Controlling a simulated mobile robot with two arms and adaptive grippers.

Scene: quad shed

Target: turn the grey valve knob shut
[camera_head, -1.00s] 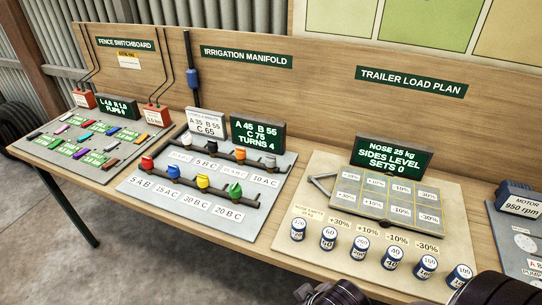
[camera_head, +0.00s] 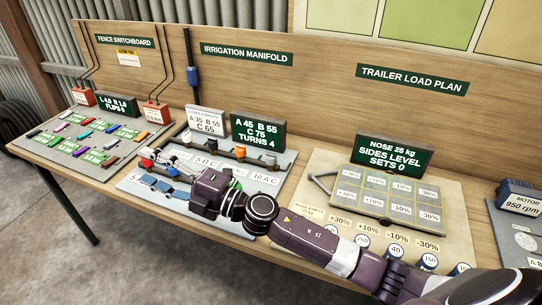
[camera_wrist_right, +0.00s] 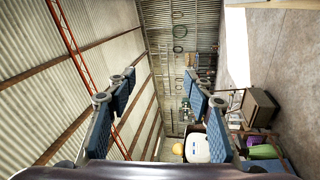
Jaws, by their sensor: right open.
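The grey valve knob (camera_head: 275,159) appears to be the one at the right end of the back pipe on the irrigation board (camera_head: 262,205); it is small and its turn is hard to read. My right gripper (camera_head: 154,172) is open and empty, reaching left over the front row of valves, left of and apart from the grey knob. Its body covers the yellow knob and most of the front pipe. In the right wrist view the open gripper (camera_wrist_right: 160,80) has nothing between its blue pads. My left gripper is not in view.
Close by are a red knob (camera_head: 147,163), an orange knob (camera_head: 240,152) and a green knob (camera_head: 236,183). Two display boxes, one white (camera_head: 205,121) and one dark (camera_head: 258,131), stand behind the back pipe. My right arm crosses above the load plan board (camera_head: 457,190).

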